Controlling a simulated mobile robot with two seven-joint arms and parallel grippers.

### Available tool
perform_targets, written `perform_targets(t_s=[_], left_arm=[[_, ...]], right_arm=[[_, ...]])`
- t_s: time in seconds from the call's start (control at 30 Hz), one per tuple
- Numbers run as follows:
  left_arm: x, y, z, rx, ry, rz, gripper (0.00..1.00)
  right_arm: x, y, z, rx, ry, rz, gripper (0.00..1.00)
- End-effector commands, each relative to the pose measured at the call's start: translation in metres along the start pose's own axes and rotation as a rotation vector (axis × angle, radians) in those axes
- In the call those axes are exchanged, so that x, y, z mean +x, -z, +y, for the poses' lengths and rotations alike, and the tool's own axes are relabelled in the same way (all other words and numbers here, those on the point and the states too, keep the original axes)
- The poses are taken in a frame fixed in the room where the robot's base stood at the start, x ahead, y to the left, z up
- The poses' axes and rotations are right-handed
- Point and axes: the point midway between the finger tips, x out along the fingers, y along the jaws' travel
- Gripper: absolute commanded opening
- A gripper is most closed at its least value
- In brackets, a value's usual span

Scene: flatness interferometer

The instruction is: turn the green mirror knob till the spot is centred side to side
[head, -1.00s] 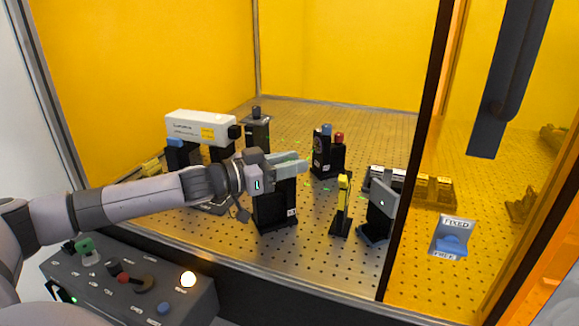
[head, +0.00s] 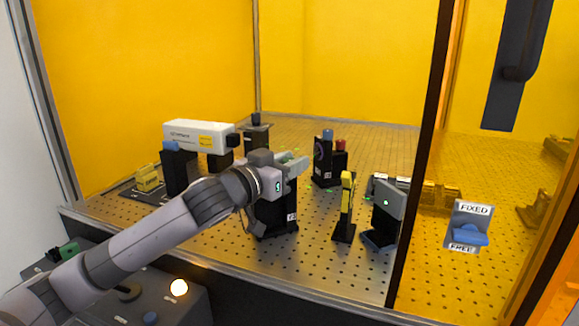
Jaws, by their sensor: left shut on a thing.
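My left gripper (head: 293,162) reaches in from the left, over a black labelled mount (head: 277,217). Its jaws are shut at the top of that mount. A bit of green shows between the fingers, fitting the green mirror knob, but the fingers hide most of it. A grey tilted plate (head: 394,196) on a black base stands to the right. A small bright green spot (head: 386,202) lies on its face, seen obliquely, so its exact side-to-side place is hard to judge. My right gripper is not in view.
A white laser box (head: 195,134) stands at the back left. A black mount with blue and red knobs (head: 327,165) is behind the gripper. A yellow post (head: 346,200) stands between the held mount and the plate. A dark door-frame post (head: 420,150) bounds the right side.

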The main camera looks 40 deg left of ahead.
Motion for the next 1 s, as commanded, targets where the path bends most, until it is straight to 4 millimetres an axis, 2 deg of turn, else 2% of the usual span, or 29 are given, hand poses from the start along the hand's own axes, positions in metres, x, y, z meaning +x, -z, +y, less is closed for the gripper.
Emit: perform_targets(t_s=[0.37,0.4,0.43,0.47,0.77,1.0], left_arm=[[0.000,0.001,0.000,-0.004,0.013,0.002,0.04],[0.000,0.001,0.000,-0.004,0.013,0.002,0.40],[0.000,0.001,0.000,-0.004,0.013,0.002,0.50],[0.000,0.001,0.000,-0.004,0.013,0.002,0.53],[-0.001,0.000,0.000,-0.002,0.014,0.000,0.53],[-0.019,-0.002,0.000,0.000,0.014,-0.002,0.53]], right_arm=[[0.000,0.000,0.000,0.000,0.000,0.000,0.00],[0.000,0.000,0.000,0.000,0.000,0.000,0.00],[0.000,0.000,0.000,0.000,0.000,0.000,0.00],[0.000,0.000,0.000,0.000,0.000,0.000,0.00],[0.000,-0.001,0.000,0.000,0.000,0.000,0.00],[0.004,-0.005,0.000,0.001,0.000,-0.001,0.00]])
